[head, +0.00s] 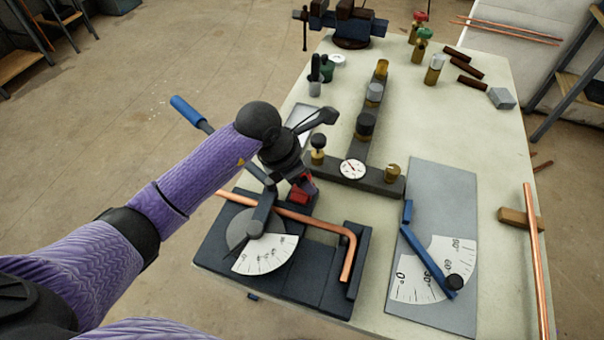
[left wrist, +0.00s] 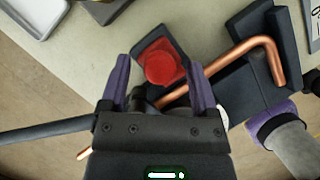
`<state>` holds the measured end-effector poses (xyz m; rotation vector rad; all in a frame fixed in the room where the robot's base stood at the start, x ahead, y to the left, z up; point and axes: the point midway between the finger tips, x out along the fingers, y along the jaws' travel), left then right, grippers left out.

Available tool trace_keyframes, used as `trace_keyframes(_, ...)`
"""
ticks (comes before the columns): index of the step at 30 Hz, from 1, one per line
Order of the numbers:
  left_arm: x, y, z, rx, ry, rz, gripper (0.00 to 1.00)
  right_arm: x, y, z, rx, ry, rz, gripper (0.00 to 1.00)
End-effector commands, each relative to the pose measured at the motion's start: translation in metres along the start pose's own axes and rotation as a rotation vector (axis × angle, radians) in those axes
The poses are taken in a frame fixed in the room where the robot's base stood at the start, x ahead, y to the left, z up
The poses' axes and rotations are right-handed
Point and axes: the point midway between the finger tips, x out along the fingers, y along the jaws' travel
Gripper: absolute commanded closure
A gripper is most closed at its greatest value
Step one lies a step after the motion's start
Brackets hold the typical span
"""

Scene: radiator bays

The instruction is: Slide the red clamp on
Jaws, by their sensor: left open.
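The red clamp (head: 302,192) sits on a dark block at the back of the dark bending fixture (head: 220,262), beside the bent copper tube (head: 325,230). In the left wrist view the clamp's round red top (left wrist: 162,66) shows between my finger tips, near the tube (left wrist: 235,60). My left gripper (left wrist: 157,68) is open, its two purple fingers apart on either side of the clamp in that picture. I cannot tell whether they touch it. In the head view my left gripper (head: 298,174) reaches down from above, partly hiding the clamp. My right gripper is not in view.
A blue-handled lever (head: 188,112) rises from the fixture toward the left. A white angle dial (head: 265,254) lies on it. A manifold with a gauge (head: 352,169) stands just behind. A grey plate (head: 440,200) with a blue pointer lies right. Bare tabletop shows further back.

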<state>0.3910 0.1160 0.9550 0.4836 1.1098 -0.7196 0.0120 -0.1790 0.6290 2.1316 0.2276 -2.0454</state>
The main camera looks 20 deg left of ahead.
Motion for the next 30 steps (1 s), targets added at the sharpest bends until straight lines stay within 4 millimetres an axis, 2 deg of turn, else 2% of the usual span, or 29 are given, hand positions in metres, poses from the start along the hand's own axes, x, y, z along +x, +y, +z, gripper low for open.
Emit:
trace_keyframes(7, 0.0013, -0.0003, 0.0003, 0.000, -0.001, -0.001, 0.22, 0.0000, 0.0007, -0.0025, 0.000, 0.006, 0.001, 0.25)
trace_keyframes(18, 0.0011, -0.0003, 0.0003, 0.000, -0.001, -0.001, 1.00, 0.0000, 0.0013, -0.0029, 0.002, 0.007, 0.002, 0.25)
trace_keyframes(30, 0.0010, -0.0003, 0.0005, 0.000, -0.002, -0.001, 1.00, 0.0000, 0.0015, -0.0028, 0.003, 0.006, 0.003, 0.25)
